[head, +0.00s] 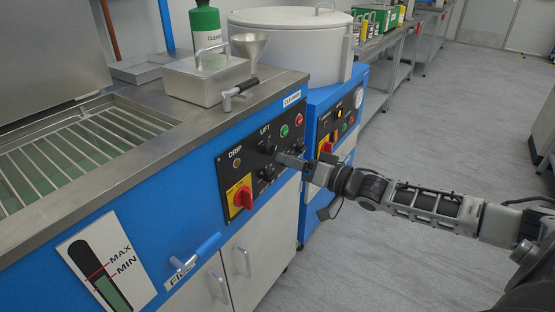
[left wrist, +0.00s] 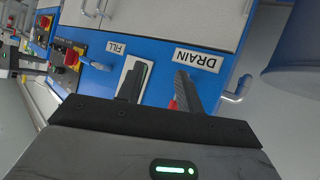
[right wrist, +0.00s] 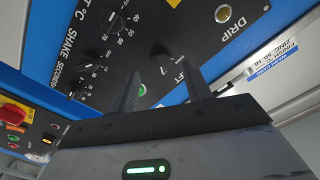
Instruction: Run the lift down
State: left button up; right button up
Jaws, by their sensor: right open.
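The black control panel (head: 262,160) is on the blue front of the tank bench. It has a LIFT knob (head: 267,147), a DRIP lamp (head: 237,163), more dark knobs and a red-on-yellow switch (head: 242,197). My right gripper (head: 287,160) is open, its fingers reaching toward the panel just right of the LIFT knob. In the right wrist view the fingers (right wrist: 162,92) stand apart before the panel; one covers part of the LIFT label. I cannot tell whether they touch a knob. My left gripper (left wrist: 158,84) is open, facing the FILL and DRAIN labels.
A blue FILL handle (head: 194,259) sticks out below the panel. A steel lid box (head: 208,80), funnel (head: 250,45) and green bottle (head: 205,25) stand on the bench top. A second blue unit with a white drum (head: 290,40) adjoins at the right. The floor at right is open.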

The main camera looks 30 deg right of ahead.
aim_at(270, 150)
pick_arm(q)
jog(key=shift+w+d+f+b, duration=0.15)
jog(key=shift+w+f, duration=0.05)
jog(key=shift+f, duration=0.3)
jog(key=shift+w+d+f+b, duration=0.1)
jog(key=shift+w+f+b, duration=0.1)
jog(key=shift+f, duration=0.3)
pick_arm(e)
jog(key=x, duration=0.4)
jog(key=shift+w+a, duration=0.15)
jog(key=shift+w, duration=0.05)
pick_arm(q)
jog(key=shift+r, duration=0.15)
pick_arm(e)
jog(key=c, duration=1)
